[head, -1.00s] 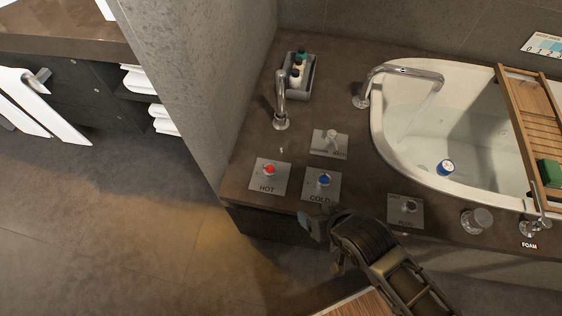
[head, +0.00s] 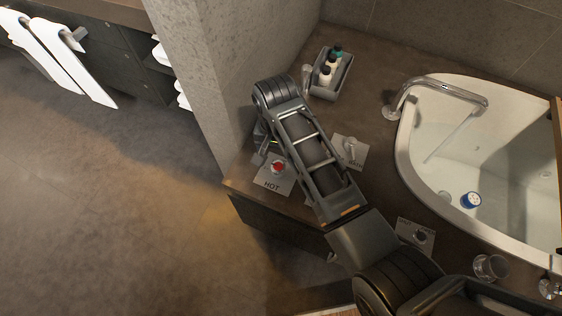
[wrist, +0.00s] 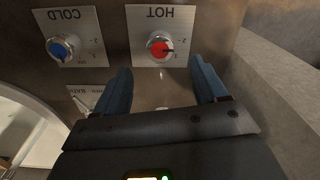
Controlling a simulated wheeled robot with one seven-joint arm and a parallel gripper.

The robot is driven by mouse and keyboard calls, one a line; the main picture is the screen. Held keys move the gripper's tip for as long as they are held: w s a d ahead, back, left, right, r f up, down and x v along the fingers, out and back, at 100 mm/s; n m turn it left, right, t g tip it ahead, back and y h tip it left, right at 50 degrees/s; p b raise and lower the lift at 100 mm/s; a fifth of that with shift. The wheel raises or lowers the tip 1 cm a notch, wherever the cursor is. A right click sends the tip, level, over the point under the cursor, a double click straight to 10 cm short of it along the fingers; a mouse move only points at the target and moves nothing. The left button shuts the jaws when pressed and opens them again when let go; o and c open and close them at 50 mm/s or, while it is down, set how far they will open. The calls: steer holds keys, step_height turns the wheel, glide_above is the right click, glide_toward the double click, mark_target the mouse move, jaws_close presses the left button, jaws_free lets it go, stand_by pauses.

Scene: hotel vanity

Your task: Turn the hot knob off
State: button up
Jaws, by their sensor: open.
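The hot knob (head: 278,167) is red on a silver plate marked HOT, near the counter's front left edge. In the wrist view the red knob (wrist: 159,47) sits upside down in the upper middle, just beyond the fingertips, with a dark pointer toward the right. My gripper (wrist: 160,78) is open, its two blue fingers apart on either side of the knob's line and not visibly touching it. In the head view my gripper (head: 262,150) is partly hidden beside the hot plate, under my arm.
The blue cold knob (wrist: 62,48) is beside the hot plate; my arm hides it in the head view. A bath lever (head: 350,148), a bottle tray (head: 318,88) and the bathtub (head: 403,150) stand around. A concrete wall (head: 200,90) rises close to the left.

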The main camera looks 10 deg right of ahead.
mark_target(278, 166)
step_height(278, 166, down, 7)
steer(key=shift+f+b, duration=0.1)
steer(key=shift+b, duration=0.25)
steer(key=c, duration=1.1)
